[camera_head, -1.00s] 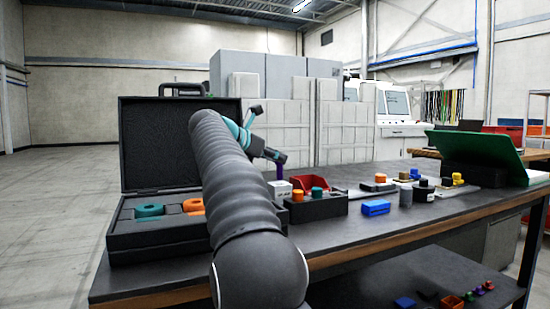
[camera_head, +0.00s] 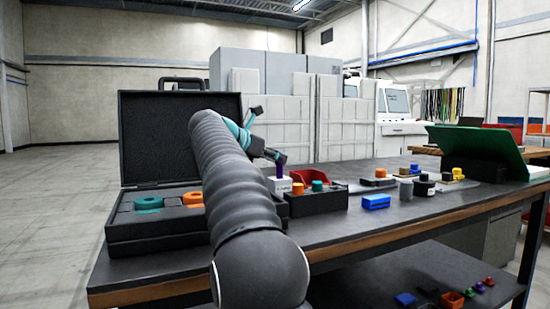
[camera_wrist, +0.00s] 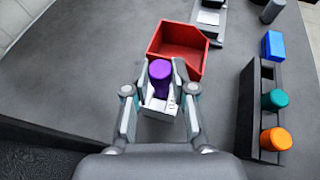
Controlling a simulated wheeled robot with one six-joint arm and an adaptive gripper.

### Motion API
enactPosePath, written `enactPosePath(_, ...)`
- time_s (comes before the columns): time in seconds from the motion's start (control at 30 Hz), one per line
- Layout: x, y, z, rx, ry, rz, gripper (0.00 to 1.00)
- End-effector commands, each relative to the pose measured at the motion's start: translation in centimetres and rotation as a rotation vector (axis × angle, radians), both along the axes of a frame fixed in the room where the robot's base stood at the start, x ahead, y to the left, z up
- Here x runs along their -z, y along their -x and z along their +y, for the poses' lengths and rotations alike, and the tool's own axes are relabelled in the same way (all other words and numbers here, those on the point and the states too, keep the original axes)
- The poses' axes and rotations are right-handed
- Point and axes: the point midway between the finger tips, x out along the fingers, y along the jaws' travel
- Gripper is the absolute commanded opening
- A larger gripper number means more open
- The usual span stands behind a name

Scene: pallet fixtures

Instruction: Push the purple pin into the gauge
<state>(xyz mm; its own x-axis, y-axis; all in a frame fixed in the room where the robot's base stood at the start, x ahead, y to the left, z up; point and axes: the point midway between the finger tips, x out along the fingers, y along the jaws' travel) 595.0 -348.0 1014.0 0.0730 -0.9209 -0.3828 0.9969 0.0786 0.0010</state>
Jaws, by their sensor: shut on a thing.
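The purple pin (camera_wrist: 159,72) stands between the fingertips of my gripper (camera_wrist: 160,66), which is shut on it. In the head view the purple pin (camera_head: 279,171) shows as a short upright stub under my gripper (camera_head: 279,159). The white block that appears to be the gauge (camera_wrist: 160,106) is directly beneath the pin in the wrist view. It also shows under the pin in the head view (camera_head: 280,186). The pin's lower end is hidden, so I cannot tell how deep it sits in the gauge.
A red bin (camera_wrist: 178,48) stands close beyond the gauge. A black holder (camera_wrist: 246,112) with teal (camera_wrist: 275,99) and orange (camera_wrist: 276,139) pieces is to the right, near a blue block (camera_wrist: 273,46). An open black case (camera_head: 150,228) lies left. Bare table shows left of the gripper.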

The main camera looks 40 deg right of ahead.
Motion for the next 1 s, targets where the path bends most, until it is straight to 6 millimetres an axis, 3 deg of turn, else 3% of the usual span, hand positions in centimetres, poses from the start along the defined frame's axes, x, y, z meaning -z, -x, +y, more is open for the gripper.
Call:
enactPosePath(0.77,0.82,0.01,0.00,0.000,0.000,0.000,0.00)
enactPosePath(0.8,0.82,0.01,0.00,0.000,0.000,0.000,0.35)
enactPosePath(0.9,0.83,0.01,0.01,0.000,0.000,0.000,0.54)
enactPosePath(1.0,0.83,0.01,0.00,0.000,0.000,0.000,0.54)
